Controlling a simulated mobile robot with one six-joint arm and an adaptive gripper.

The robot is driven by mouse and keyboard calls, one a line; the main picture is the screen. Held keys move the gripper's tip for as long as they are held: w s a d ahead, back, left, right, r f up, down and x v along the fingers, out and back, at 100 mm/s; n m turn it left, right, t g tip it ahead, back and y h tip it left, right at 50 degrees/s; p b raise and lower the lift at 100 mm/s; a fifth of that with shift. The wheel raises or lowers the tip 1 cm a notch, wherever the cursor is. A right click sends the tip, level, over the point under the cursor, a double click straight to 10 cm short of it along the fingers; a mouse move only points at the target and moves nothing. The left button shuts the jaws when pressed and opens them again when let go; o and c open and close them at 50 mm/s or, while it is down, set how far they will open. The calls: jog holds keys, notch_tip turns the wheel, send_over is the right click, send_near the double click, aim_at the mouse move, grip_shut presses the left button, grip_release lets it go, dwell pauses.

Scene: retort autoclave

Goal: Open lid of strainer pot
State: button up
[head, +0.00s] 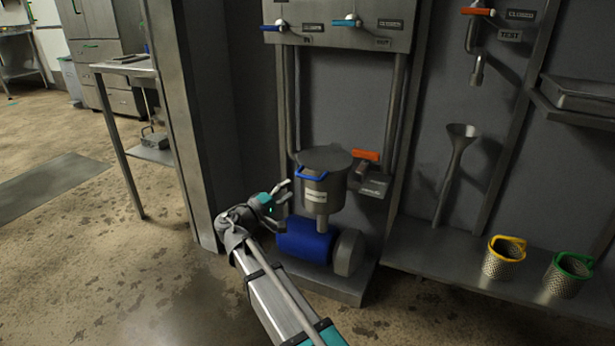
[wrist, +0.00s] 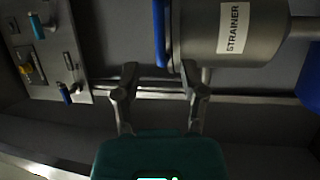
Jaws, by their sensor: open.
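The strainer pot (head: 322,190) is a grey metal cylinder with a white label, mounted above a blue motor (head: 305,240). Its flat round lid (head: 325,158) looks closed, and a blue handle (head: 311,174) shows at the front of the rim. My gripper (head: 283,202) is open and empty, just left of the pot and a little below the blue handle. In the wrist view the pot (wrist: 235,30) lies sideways with its STRAINER label, and the blue handle (wrist: 160,32) is just beyond the open fingers (wrist: 160,82). I see no contact between fingers and handle.
An orange-handled valve (head: 366,156) sits right of the pot. A panel with two blue valves (head: 340,22) is above, with vertical pipes beside the pot. Yellow-rimmed (head: 503,259) and green-rimmed (head: 568,275) baskets stand on a low shelf at right. The floor at left is open.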

aim_at(306, 178)
jog(key=shift+p+x, duration=0.5)
jog(key=shift+x, duration=3.4)
grip_shut()
jog(key=shift+d, duration=0.15)
jog(key=shift+r, duration=0.1)
